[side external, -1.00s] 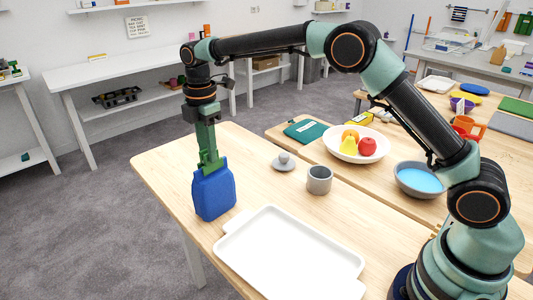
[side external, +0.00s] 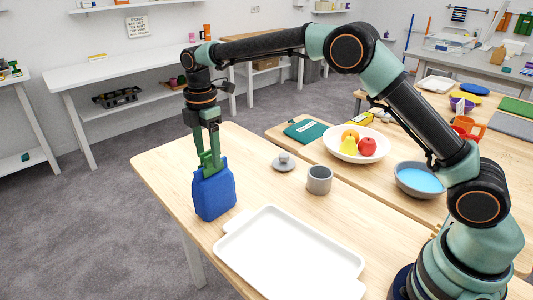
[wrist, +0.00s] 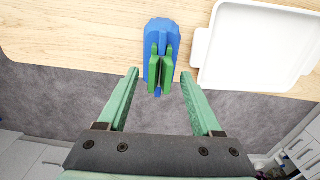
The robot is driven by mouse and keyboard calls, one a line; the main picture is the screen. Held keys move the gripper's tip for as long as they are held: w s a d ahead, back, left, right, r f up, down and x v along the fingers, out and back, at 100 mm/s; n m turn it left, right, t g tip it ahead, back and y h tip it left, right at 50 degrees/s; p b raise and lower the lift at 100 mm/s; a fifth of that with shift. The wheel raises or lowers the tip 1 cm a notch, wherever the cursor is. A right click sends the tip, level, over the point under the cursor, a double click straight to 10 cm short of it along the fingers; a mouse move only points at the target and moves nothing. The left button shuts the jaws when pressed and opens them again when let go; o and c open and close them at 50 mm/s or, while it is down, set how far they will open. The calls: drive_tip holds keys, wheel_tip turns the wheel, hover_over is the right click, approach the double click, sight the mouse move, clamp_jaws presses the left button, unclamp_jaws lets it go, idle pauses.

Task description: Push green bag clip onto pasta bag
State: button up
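The blue pasta bag (side external: 214,196) stands upright at the table's left front edge in the side view. The bag also shows from above in the wrist view (wrist: 161,27). The green bag clip (side external: 208,164) sits at the bag's top edge, with its two green arms (wrist: 154,70) pointing toward my gripper in the wrist view. How deep the clip grips the bag is hard to tell. My gripper (wrist: 158,75) is open, with its pale green fingers spread on either side of the clip and apart from it. In the side view my gripper (side external: 207,138) is just above the clip.
A white tray (side external: 290,250) lies right of the bag. A grey cup (side external: 319,180) and a grey lid-like piece (side external: 283,162) stand behind it. A fruit bowl (side external: 356,146) and a blue-filled bowl (side external: 420,180) are farther right. The table behind the bag is clear.

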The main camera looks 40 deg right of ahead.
sight(208, 153)
wheel_tip(208, 153, up, 12)
idle(0.6)
drive_tip(key=shift+r, duration=0.1)
drive_tip(key=s+d+r+m+t, duration=0.3)
drive_tip(key=s+d+r+m, duration=0.3)
drive_tip(key=s+d+m, duration=0.4)
drive_tip(key=s+d+f+m+t, duration=0.1)
drive_tip(key=s+f+m, duration=0.3)
drive_tip(key=s, duration=0.3)
drive_tip(key=s+d+f+m+t, duration=0.1)
drive_tip(key=s+d+f+m, duration=0.1)
drive_tip(key=s+f+m, duration=0.2)
drive_tip(key=s, duration=0.3)
drive_tip(key=shift+s+d+f+m+t, duration=0.2)
drive_tip(key=shift+f+m+t, duration=0.1)
drive_tip(key=shift+f, duration=0.1)
